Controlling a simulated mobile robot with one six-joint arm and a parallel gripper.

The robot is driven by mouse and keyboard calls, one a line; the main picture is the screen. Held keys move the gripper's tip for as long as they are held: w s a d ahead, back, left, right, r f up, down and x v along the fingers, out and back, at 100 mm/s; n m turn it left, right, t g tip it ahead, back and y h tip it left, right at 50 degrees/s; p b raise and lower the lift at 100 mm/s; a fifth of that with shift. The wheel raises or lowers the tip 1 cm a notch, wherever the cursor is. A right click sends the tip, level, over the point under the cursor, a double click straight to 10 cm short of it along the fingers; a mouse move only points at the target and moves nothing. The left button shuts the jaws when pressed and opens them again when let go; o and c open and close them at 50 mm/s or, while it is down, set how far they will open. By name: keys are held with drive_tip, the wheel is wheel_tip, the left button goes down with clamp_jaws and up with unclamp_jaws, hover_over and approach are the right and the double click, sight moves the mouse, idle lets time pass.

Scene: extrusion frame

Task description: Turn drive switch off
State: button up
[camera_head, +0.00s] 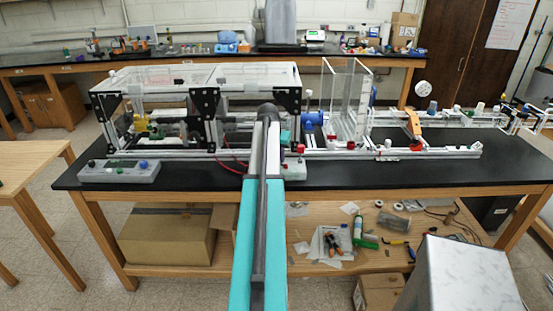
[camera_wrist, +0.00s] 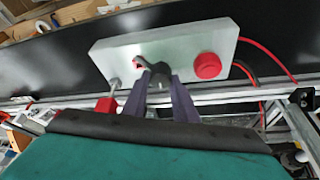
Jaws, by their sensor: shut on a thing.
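The drive switch (camera_wrist: 141,63) is a small lever on a pale grey control box (camera_wrist: 120,55) in the wrist view. My gripper (camera_wrist: 158,80) has its two purple fingers at the lever, shut on it; the fingertips partly hide its end. A round red button (camera_wrist: 207,65) sits on the same box to the right of the fingers. My arm hides the fingers and the switch there.
The box stands at the front edge of a black bench (camera_head: 400,165). An extrusion frame with clear panels (camera_head: 255,75) rises behind to the left. Red wires (camera_wrist: 265,48) run from the box. A grey control panel (camera_head: 120,171) lies on the bench at left.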

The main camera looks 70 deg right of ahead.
drive_tip(key=n, duration=0.1)
drive_tip(key=n+t+b, duration=0.1)
drive_tip(key=n, duration=0.1)
drive_tip(key=n+t, duration=0.1)
drive_tip(key=n, duration=0.1)
drive_tip(key=shift+s+f+y+b, duration=0.25)
drive_tip(key=shift+s+y+b, duration=0.05)
drive_tip(key=shift+s+y, duration=0.1)
drive_tip(key=shift+s+d+r+n+t+y+b, duration=0.1)
drive_tip(key=shift+n+t+y+b, duration=0.2)
drive_tip(key=shift+n, duration=0.9)
drive_tip(key=shift+n+t+y+b, duration=0.2)
drive_tip(key=shift+n+t+b, duration=0.1)
drive_tip(key=shift+n, duration=0.9)
drive_tip(key=o, duration=1)
drive_tip(key=shift+o, duration=0.2)
drive_tip(key=shift+r, duration=0.1)
drive_tip(key=shift+r, duration=0.15)
